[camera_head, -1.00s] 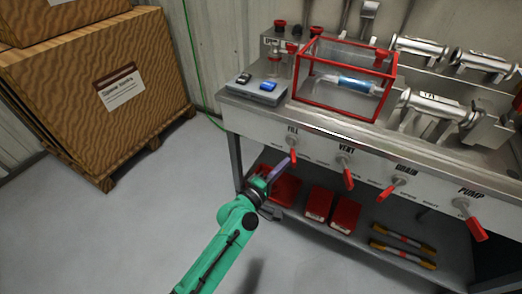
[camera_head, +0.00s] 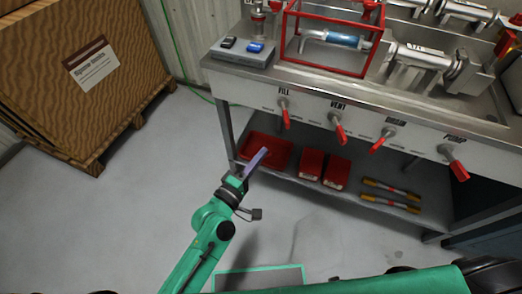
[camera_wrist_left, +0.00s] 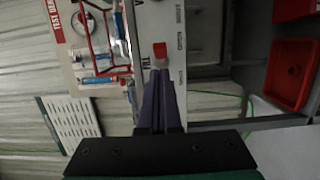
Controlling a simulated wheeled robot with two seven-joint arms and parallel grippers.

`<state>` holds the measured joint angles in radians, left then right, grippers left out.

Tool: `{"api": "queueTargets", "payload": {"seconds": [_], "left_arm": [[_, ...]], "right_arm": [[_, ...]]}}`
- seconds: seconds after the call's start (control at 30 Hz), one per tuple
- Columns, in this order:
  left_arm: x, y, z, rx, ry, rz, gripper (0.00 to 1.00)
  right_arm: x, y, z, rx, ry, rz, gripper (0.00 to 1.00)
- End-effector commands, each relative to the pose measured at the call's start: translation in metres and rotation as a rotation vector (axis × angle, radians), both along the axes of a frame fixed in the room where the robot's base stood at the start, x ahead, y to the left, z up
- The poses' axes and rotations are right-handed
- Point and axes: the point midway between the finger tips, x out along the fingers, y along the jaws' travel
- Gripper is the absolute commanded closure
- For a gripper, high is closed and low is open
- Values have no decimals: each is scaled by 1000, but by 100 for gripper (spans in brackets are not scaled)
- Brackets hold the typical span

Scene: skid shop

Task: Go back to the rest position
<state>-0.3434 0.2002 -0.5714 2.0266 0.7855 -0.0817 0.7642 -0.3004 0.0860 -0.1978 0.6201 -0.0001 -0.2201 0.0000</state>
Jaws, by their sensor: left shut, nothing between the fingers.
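My left gripper (camera_head: 257,160) has thin purple fingers pressed together with nothing between them. In the head view it hangs in the air in front of the bench, beside the red tray on the lower shelf. In the left wrist view its shut fingers (camera_wrist_left: 160,100) point toward the bench front, with a red valve handle (camera_wrist_left: 160,50) just beyond their tips. A green part of my body shows along the bottom of the head view. My right gripper does not show in any view.
A steel bench (camera_head: 240,88) carries red handles labelled FILL (camera_head: 285,118), VENT (camera_head: 338,132), DRAIN and PUMP. Its lower shelf holds a red tray (camera_head: 265,150), red boxes (camera_head: 325,168) and yellow-ended tubes (camera_head: 390,195). A wooden crate (camera_head: 85,100) stands at left. The floor between is clear.

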Motion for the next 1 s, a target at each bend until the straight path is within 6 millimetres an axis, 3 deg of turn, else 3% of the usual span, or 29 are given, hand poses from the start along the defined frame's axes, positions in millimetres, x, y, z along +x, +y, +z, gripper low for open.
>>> {"api": "queueTargets", "payload": {"seconds": [0.33, 0.43, 0.47, 0.57, 0.67, 0.73, 0.8, 0.87, 0.9, 1.0], "left_arm": [[0, 0, -1, 2, 1, 0, 100], [2, 6, -18, 65, 10, 8, 100], [2, 11, -30, 109, 17, 13, 100], [-1, 39, -95, 343, 57, 23, 100], [-21, 84, -175, 645, 119, -8, 100], [-47, 118, -226, 847, 169, -61, 100], [-82, 154, -271, 1032, 230, -139, 100], [-118, 184, -304, 1177, 282, -228, 100], [-146, 203, -322, 1262, 319, -298, 100], [-219, 245, -356, 1437, 404, -498, 100]], "right_arm": [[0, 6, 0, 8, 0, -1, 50], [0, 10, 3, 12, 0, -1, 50], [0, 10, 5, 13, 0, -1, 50], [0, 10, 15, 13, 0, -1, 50], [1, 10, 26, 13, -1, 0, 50], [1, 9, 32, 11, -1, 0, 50], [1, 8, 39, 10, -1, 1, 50], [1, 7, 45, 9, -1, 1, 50], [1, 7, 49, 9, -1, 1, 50], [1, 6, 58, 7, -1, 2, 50]]}}
